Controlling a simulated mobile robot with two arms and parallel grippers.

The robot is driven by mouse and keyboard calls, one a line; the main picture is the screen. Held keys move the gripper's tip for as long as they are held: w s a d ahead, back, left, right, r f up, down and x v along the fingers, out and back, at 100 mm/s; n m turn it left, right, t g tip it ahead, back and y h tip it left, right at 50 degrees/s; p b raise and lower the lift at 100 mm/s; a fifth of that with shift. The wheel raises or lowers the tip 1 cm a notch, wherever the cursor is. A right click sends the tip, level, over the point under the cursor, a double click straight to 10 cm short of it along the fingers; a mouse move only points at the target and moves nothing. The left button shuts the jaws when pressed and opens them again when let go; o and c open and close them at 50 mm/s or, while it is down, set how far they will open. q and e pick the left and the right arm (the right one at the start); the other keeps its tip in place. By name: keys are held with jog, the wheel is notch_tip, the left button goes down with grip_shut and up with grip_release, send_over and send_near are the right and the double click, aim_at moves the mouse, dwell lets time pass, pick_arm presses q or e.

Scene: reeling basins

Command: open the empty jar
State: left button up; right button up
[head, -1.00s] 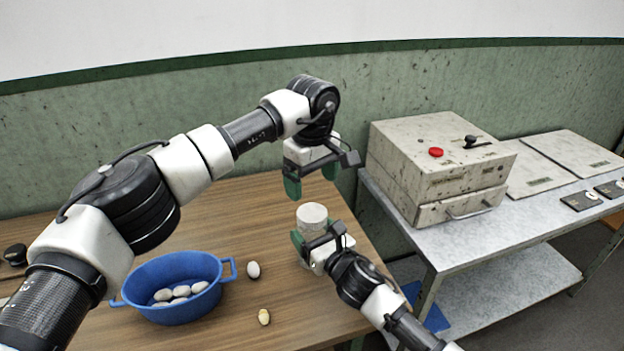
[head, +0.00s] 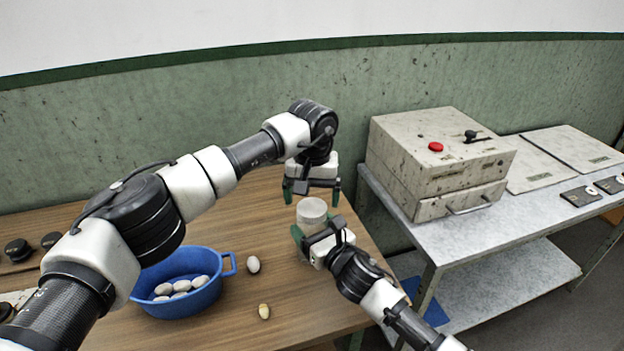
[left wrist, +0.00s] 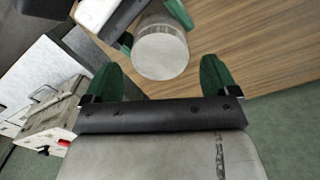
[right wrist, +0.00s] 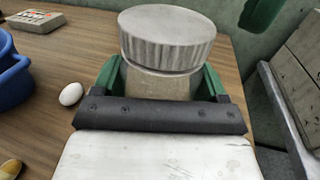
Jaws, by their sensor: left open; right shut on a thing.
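The jar (right wrist: 160,83) stands upright on the wooden table, with a pale ribbed lid (right wrist: 167,38) on it. The lid also shows in the head view (head: 311,209) and from above in the left wrist view (left wrist: 160,53). My right gripper (head: 311,238) is shut on the jar's body below the lid; its green fingers show on both sides in the right wrist view (right wrist: 160,85). My left gripper (head: 312,194) is open and empty, pointing down above and just behind the lid. Its two fingers are apart in the left wrist view (left wrist: 160,77). The jar's contents are hidden.
A blue basin (head: 222,293) with several pale cocoons stands at left. One white cocoon (head: 253,264) and a yellowish one (head: 264,311) lie on the table (head: 300,325). A grey metal box (head: 400,165) with a red button stands on the side bench at right.

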pick_arm(q)
jog(key=shift+f, duration=1.4)
jog(key=shift+c, duration=0.4)
